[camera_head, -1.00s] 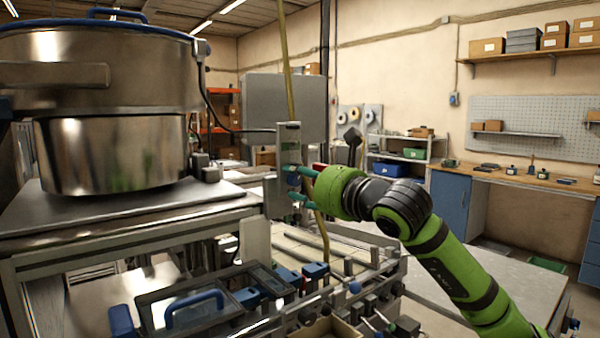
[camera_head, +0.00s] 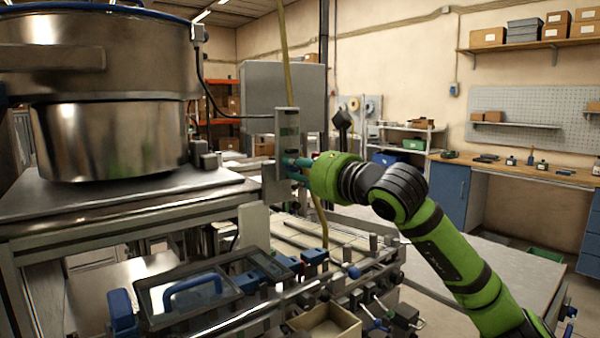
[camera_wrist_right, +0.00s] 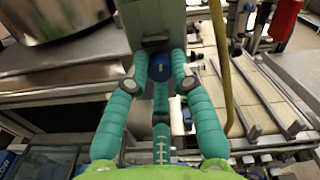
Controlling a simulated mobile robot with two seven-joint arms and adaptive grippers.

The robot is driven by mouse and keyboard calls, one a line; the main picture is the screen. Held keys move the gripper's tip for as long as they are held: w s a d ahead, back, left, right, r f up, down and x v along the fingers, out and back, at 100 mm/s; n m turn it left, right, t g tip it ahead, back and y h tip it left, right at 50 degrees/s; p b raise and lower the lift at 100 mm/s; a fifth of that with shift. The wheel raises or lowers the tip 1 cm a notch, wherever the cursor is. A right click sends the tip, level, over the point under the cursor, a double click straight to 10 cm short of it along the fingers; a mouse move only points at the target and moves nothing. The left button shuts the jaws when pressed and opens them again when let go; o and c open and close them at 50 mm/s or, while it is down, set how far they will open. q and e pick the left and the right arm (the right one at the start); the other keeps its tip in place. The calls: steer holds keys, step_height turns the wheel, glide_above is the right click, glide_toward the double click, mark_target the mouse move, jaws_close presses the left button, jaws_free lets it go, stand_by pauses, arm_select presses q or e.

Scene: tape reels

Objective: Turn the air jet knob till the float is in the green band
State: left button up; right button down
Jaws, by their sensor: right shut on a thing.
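A grey upright panel (camera_head: 283,125) stands at the edge of the steel bench, with a narrow gauge window (camera_head: 289,131) in its upper part. A greenish patch shows there; the float is too small to make out. In the right wrist view the panel (camera_wrist_right: 155,25) rises ahead, with a dark blue knob (camera_wrist_right: 160,66) low on its face. My right gripper (camera_head: 288,166) is at the panel below the window. Its teal fingers (camera_wrist_right: 160,75) are closed around the knob, partly hiding it. My left gripper is not in view.
A large steel bowl feeder (camera_head: 105,100) stands left of the panel. A yellow hose (camera_head: 287,60) hangs down close behind my right gripper. Below are rails, a blue-handled cover (camera_head: 190,292) and an open box (camera_head: 325,328).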

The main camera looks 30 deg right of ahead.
steer(key=shift+r, duration=0.25)
steer(key=c, duration=1.2)
jaws_free()
steer(key=shift+o, duration=0.7)
steer(key=shift+f, duration=0.1)
steer(key=s, duration=1.2)
steer(key=shift+d, duration=0.4)
